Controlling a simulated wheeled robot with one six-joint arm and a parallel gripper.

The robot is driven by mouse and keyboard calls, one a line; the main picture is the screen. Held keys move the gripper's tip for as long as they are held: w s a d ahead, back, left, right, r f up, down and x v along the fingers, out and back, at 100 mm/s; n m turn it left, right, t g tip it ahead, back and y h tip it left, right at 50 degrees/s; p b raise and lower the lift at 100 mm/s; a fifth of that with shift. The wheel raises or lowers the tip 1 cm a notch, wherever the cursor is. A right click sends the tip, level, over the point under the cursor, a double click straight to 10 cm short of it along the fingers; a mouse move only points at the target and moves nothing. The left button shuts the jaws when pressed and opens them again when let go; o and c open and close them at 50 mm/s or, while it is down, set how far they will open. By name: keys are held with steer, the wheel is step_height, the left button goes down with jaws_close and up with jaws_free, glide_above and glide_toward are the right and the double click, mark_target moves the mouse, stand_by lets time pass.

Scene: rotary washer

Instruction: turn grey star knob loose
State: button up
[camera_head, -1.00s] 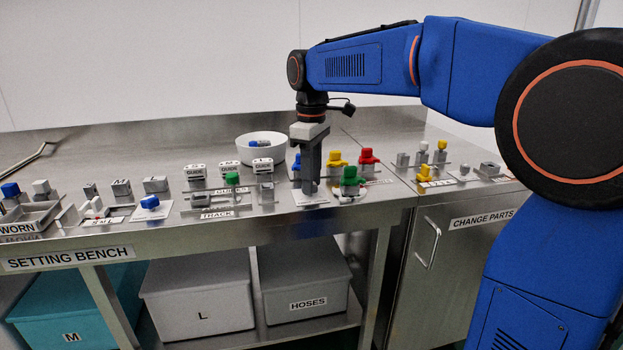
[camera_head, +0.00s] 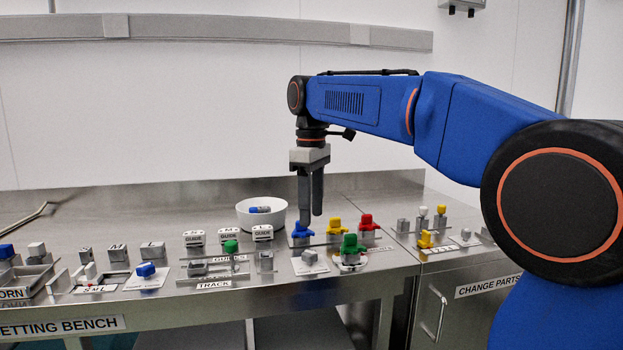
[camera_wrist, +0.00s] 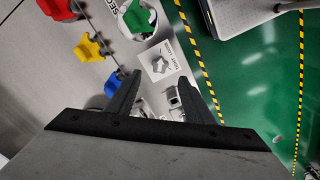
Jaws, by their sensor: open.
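The grey star knob (camera_head: 309,257) sits on a white plate near the front of the bench, left of the green knob. In the wrist view the grey star knob (camera_wrist: 158,65) shows on its plate, which has small printing beside the knob. My gripper (camera_head: 310,222) points down, open and empty, above and behind the knob in the head view, its fingers clear of it. In the wrist view the knob lies ahead of and between the fingertips of my gripper (camera_wrist: 160,86). I cannot tell which way the knob is set.
Blue (camera_head: 301,231), yellow (camera_head: 334,226), red (camera_head: 367,222) and green (camera_head: 351,244) knobs stand close around. A white bowl (camera_head: 262,214) is behind to the left. Guide blocks (camera_head: 262,234) and a track part stand to the left. The green floor (camera_wrist: 235,75) lies beyond the bench edge.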

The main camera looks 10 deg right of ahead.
step_height(320, 180, up, 8)
steer(key=shift+f, duration=0.2)
stand_by(0.3)
steer(key=s+d+f+m+t, duration=0.1)
steer(key=s+d+f+m, duration=0.2)
steer(key=s+f, duration=0.6)
steer(key=s+d+f+m+t, duration=0.2)
steer(key=s+d+f+m, duration=0.2)
steer(key=s+f, duration=0.6)
steer(key=s+d+f+m+t, duration=0.1)
steer(key=s+d+f+m, duration=0.2)
steer(key=s+f, duration=0.7)
step_height(320, 180, down, 4)
steer(key=d, duration=0.2)
steer(key=shift+s+d+r+m+t, duration=0.2)
steer(key=shift+d+m+t, duration=0.15)
steer(key=shift+m+t, duration=0.05)
